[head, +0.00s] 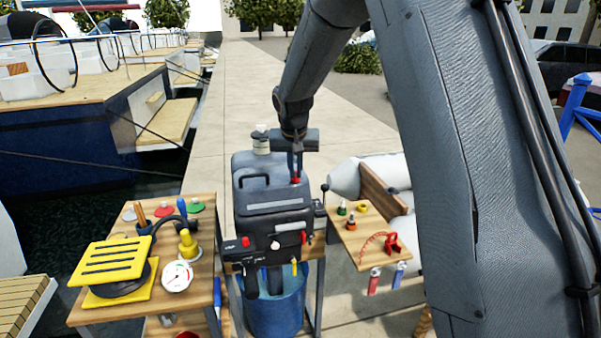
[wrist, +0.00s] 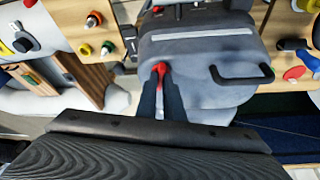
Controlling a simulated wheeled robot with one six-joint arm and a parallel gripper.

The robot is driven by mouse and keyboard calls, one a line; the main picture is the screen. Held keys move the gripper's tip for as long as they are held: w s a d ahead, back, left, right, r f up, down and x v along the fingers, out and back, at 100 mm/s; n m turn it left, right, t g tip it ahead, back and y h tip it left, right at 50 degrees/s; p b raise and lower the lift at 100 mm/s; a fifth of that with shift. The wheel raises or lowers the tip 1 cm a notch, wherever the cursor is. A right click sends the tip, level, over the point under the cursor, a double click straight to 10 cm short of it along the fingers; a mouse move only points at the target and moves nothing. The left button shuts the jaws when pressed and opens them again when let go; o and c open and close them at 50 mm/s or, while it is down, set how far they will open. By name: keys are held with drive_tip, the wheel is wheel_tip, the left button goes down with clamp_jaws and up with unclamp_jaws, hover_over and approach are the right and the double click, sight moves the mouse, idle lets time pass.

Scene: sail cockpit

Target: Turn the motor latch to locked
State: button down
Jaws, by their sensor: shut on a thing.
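The grey outboard motor (head: 273,202) stands upright in the middle of the head view, and its cowl (wrist: 200,55) fills the top of the wrist view. A small red latch (wrist: 160,68) sits on the cowl, and it also shows in the head view (head: 296,181). My gripper (head: 296,176) comes down on it from above. In the wrist view my gripper's two fingers (wrist: 160,80) are shut on the red latch. The fingers hide part of the latch, and I cannot tell which way it is turned.
A side table at left holds a yellow slatted block (head: 110,262), a yellow fitting (head: 187,244) and a round gauge (head: 177,275). A blue bucket (head: 276,312) stands under the motor. A small wooden shelf (head: 358,238) with fittings is close on the right. The motor's black handle (wrist: 240,76) rises near my fingers.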

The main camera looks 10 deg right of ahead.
drive_tip(key=m+b, duration=0.2)
drive_tip(key=m+h+b, duration=0.1)
drive_tip(key=shift+w+a+f+m+b, duration=0.1)
drive_tip(key=shift+w+f+m+b, duration=0.1)
drive_tip(key=shift+m+b, duration=0.2)
drive_tip(key=m+g+h+b, duration=0.1)
drive_tip(key=m+b, duration=0.1)
drive_tip(key=m, duration=0.1)
drive_tip(key=shift+m+b, duration=0.3)
drive_tip(key=shift+b, duration=0.1)
drive_tip(key=m, duration=0.1)
drive_tip(key=m+g+h+b, duration=0.1)
drive_tip(key=m, duration=0.1)
drive_tip(key=shift+w+a+r+m+g, duration=0.1)
drive_tip(key=shift+a+r+m+g, duration=0.05)
drive_tip(key=shift+m+g, duration=0.15)
drive_tip(key=shift+w+m+g+b, duration=0.1)
drive_tip(key=shift+m+g+b, duration=0.55)
drive_tip(key=shift+m, duration=1.25)
drive_tip(key=c, duration=1.9)
unclamp_jaws()
drive_tip(key=shift+o, duration=0.2)
drive_tip(key=shift+r, duration=0.1)
drive_tip(key=v, duration=0.7)
drive_tip(key=shift+a+r+b, duration=0.3)
drive_tip(key=shift+b, duration=0.15)
